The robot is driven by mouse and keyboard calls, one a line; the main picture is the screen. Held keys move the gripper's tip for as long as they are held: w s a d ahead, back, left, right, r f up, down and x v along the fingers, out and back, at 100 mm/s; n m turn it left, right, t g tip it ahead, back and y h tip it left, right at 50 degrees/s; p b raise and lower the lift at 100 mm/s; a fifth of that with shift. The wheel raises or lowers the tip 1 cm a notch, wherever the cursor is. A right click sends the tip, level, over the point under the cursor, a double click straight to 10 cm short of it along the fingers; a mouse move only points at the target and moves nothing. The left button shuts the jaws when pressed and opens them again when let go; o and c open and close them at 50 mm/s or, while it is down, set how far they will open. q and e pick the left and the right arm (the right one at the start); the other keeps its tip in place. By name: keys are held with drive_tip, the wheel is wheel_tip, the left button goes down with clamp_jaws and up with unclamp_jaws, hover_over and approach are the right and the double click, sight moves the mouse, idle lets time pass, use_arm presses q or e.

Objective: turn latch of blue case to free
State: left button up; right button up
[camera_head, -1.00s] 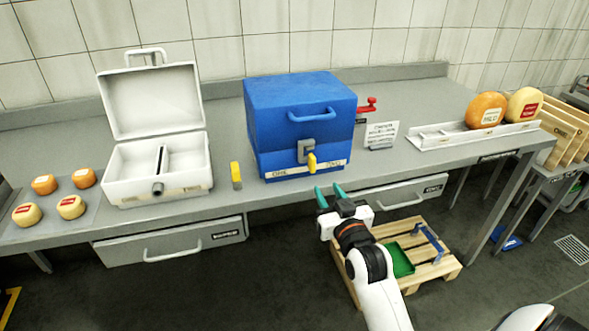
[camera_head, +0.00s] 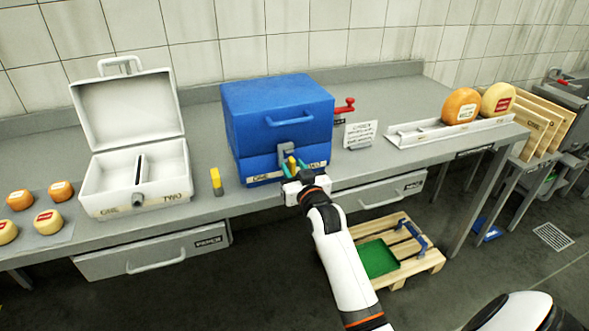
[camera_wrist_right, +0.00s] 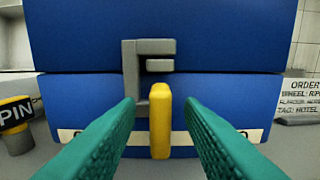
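The blue case (camera_head: 278,118) stands closed on the grey counter, with a handle on its upper front. Its latch has a grey bracket (camera_wrist_right: 147,62) and a yellow lever (camera_wrist_right: 159,120), which hangs upright below the bracket in the right wrist view. My right gripper (camera_head: 291,169) is at the case front. Its green fingers (camera_wrist_right: 160,135) are open, one on each side of the yellow lever, with visible gaps between. The lever also shows between the fingers in the head view (camera_head: 292,162). My left gripper is not in view.
A yellow-topped pin (camera_head: 216,181) stands left of the case, beside an open white case (camera_head: 137,187). A red clamp-like item (camera_head: 345,105) and an order card (camera_head: 360,134) are to the right. Cheese wheels sit at both ends of the counter.

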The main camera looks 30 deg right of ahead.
clamp_jaws()
drive_tip(key=shift+n, duration=0.3)
drive_tip(key=shift+r+n+p, duration=0.1)
drive_tip(key=shift+n+p, duration=0.9)
drive_tip(key=shift+n, duration=0.2)
drive_tip(key=n+p, duration=0.1)
drive_tip(key=n, duration=0.2)
drive_tip(key=shift+a+n+p, duration=0.1)
drive_tip(key=shift+n+p, duration=0.2)
drive_tip(key=shift+p, duration=0.05)
drive_tip(key=n, duration=0.2)
drive_tip(key=n+p, duration=0.1)
drive_tip(key=n, duration=0.2)
drive_tip(key=shift+a+f, duration=0.1)
drive_tip(key=shift+f, duration=0.1)
drive_tip(key=n, duration=0.6)
drive_tip(key=shift+f+p, duration=0.1)
drive_tip(key=shift+p, duration=0.25)
drive_tip(key=shift+n, duration=0.4)
